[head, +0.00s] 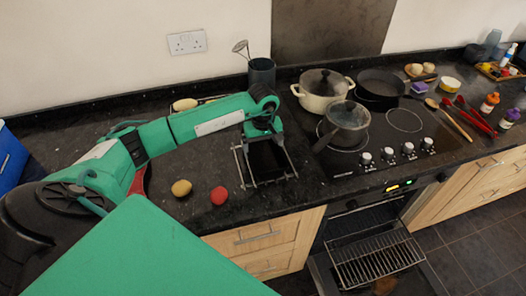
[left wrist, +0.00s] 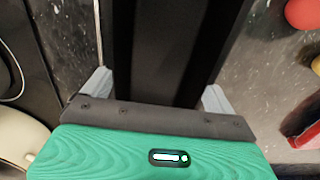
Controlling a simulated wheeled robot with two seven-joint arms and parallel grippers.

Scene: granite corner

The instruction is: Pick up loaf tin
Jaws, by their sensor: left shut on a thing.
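The loaf tin (head: 264,160) is dark and long, and sits at the wire rack left of the hob. My left gripper (head: 262,135) is over it from above, shut on it. In the left wrist view the black tin (left wrist: 178,50) runs between the two grey fingers of my gripper (left wrist: 158,90). Whether the tin rests on the rack or is slightly lifted cannot be told. My right gripper is not in view.
The wire rack (head: 284,178) lies at the counter's front edge. A red fruit (head: 219,196) and a yellow one (head: 181,188) lie to its left. The oven below is open.

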